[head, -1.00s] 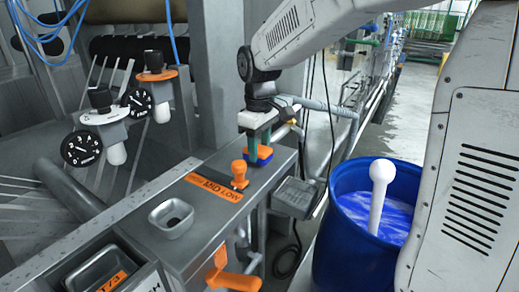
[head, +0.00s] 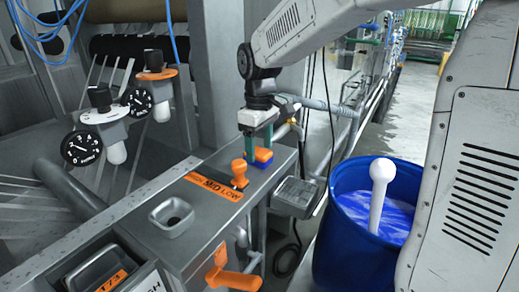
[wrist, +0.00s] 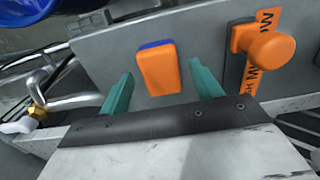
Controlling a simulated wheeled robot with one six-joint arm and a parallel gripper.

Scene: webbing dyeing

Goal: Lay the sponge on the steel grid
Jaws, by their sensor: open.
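The sponge (head: 263,154), an orange block with a blue layer, lies on the grey steel counter behind the orange knob. In the wrist view the sponge (wrist: 158,70) is seen from above. My gripper (head: 258,142) is over the sponge, pointing down. In the wrist view my gripper (wrist: 160,69) is open, with one green finger on each side of the sponge and a gap to each. I cannot tell how far the fingertips are above the counter.
The orange knob (head: 239,172) with its HIGH/MID/LOW label stands close to the sponge. A steel cup (head: 171,216) sits farther forward on the counter. An orange handle (head: 234,279) sticks out of the front. A blue drum (head: 335,255) with a white paddle stands at right.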

